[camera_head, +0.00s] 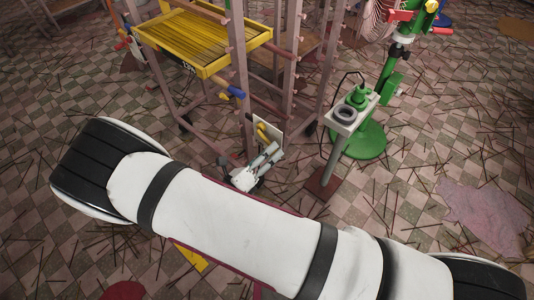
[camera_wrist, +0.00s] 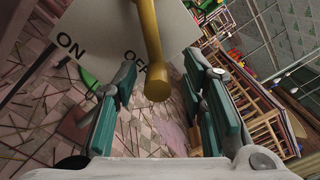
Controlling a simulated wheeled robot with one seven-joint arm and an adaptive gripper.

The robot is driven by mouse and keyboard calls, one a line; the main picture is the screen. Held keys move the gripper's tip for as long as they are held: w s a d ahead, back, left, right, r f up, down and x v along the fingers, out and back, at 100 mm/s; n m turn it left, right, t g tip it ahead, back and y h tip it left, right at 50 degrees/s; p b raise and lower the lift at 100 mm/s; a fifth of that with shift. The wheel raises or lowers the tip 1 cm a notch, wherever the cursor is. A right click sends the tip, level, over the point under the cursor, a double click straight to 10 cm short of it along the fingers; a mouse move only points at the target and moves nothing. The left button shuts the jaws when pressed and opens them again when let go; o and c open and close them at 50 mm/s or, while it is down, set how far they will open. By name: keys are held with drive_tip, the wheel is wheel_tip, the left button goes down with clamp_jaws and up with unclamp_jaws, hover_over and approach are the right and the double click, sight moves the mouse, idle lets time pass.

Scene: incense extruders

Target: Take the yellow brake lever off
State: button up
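The yellow brake lever (camera_wrist: 150,40) reaches down from the top of the wrist view, and its round end (camera_wrist: 156,87) lies between my fingers in the picture. Behind it is a pale plate (camera_wrist: 100,30) marked ON at left and OFF near the lever, which partly covers OFF. My gripper (camera_wrist: 158,105) is open, with one teal finger pad on each side of the lever and visible gaps to both. In the head view, my gripper (camera_head: 262,160) is just below the small yellow lever (camera_head: 262,131) and its plate (camera_head: 269,125) on the rack post.
A wooden rack (camera_head: 239,75) carries a yellow tray (camera_head: 205,40) of sticks, with a blue-ended peg (camera_head: 236,92) nearby. A green stand (camera_head: 362,140) with a grey block is to the right. Thin sticks litter the checkered floor. Open floor lies at right.

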drive_tip(key=v, duration=1.2)
drive_tip(key=shift+w, duration=0.1)
idle(0.4)
drive_tip(key=d+r+m+g, duration=1.5)
drive_tip(key=d+r+m, duration=0.5)
drive_tip(key=r, duration=0.5)
drive_tip(key=s+d+r+m+g+y, duration=0.2)
drive_tip(key=s+d+r+m+y, duration=0.35)
drive_tip(key=s+d+m, duration=0.3)
drive_tip(key=s+r+m+t+y, duration=0.25)
drive_tip(key=s+m+y, duration=0.35)
drive_tip(key=s+m, duration=0.45)
wheel_tip(320, 180, up, 27)
drive_tip(key=t+p, duration=0.4)
drive_tip(key=p, duration=2.2)
drive_tip(key=shift+s+d+n, duration=0.15)
drive_tip(key=shift+d+n, duration=0.05)
drive_tip(key=shift+n, duration=0.1)
